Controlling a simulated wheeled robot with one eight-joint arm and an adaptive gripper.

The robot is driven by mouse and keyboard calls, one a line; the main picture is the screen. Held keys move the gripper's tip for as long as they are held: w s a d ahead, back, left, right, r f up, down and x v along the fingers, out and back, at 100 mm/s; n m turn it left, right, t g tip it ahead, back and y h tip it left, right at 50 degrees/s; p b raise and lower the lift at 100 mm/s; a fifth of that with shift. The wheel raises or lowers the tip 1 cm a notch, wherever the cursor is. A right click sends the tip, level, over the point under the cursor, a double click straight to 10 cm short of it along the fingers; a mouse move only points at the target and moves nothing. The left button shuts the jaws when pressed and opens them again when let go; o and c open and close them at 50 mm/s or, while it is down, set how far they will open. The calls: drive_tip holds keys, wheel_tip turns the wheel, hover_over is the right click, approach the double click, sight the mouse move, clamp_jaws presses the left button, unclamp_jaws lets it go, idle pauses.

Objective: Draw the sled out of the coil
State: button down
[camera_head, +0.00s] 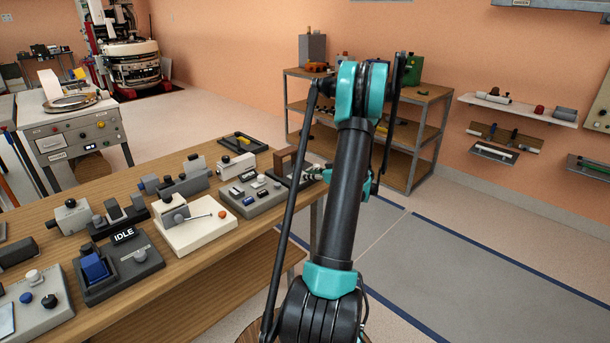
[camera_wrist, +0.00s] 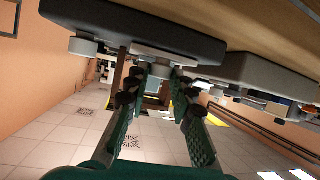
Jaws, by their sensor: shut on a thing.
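My gripper (camera_head: 311,175) is at the right end of the wooden bench, partly hidden behind my own arm in the head view. It is at a dark unit (camera_head: 283,172) with an upright brown piece (camera_head: 285,160). In the wrist view the gripper (camera_wrist: 158,77) has its fingertips closed around a small pale knob (camera_wrist: 158,67) below a light plate (camera_wrist: 175,55) on a dark slab (camera_wrist: 130,28). I cannot tell for certain which part is the sled and which is the coil; the fingers hide part of the grip.
A grey control panel (camera_head: 254,194) and a white lever unit (camera_head: 189,222) stand close by on the bench (camera_head: 215,270). A dark unit marked IDLE (camera_head: 118,262) is nearer. A shelf rack (camera_head: 437,115) stands behind. The floor (camera_head: 480,270) right of the bench is clear.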

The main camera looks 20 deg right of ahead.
drive_tip(key=shift+s, duration=0.15)
drive_tip(key=c, duration=1.3)
unclamp_jaws()
drive_tip(key=shift+d, duration=0.1)
drive_tip(key=v, duration=1.2)
